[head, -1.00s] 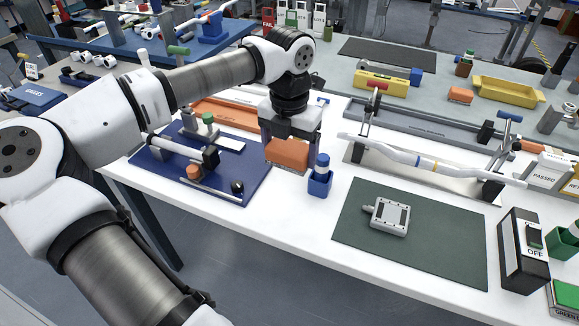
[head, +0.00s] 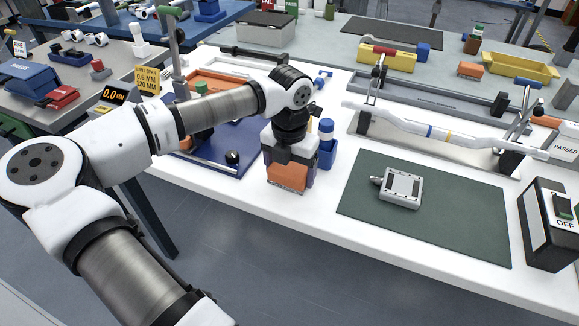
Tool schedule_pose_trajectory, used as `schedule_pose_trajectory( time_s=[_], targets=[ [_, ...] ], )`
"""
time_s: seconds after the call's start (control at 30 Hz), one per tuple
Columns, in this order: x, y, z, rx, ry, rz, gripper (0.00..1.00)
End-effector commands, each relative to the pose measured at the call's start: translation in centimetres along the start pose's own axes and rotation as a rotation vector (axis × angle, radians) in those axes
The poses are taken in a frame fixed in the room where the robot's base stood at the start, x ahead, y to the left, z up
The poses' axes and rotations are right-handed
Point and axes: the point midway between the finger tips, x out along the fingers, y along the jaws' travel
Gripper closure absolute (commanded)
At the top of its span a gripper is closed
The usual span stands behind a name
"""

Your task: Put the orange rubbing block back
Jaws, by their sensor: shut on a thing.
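My gripper (head: 289,166) is shut on the orange rubbing block (head: 287,178). The block hangs below the gripper, over or close to the white tabletop near its front edge; I cannot tell whether it touches the surface. The fingers show on both sides of the block. A blue holder (head: 326,153) with a blue-capped bottle stands just behind and to the right of the gripper. An orange tray (head: 206,74) lies at the back left of the white table, partly hidden by my arm.
A blue board (head: 247,137) with fixtures lies left of the gripper. A green mat (head: 365,222) with a grey device (head: 401,188) lies to the right. A white bent tube (head: 400,121) sits on stands behind it. Another orange block (head: 471,69) and a yellow tray (head: 522,71) are farther back.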

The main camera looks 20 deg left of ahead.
Motion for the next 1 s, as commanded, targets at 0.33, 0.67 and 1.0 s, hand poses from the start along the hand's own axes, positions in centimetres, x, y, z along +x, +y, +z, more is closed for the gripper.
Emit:
schedule_pose_trajectory(
  time_s=[0.33, 0.67, 1.0],
  targets=[
    [0.6, 0.0, 0.0, 0.0, 0.0, 0.0, 0.43],
    [0.5, 0.0, 0.0, 0.0, 0.0, 0.0, 0.0],
    [-0.6, 0.1, 0.1, -0.001, -0.002, 0.002, 0.0]
  ],
)
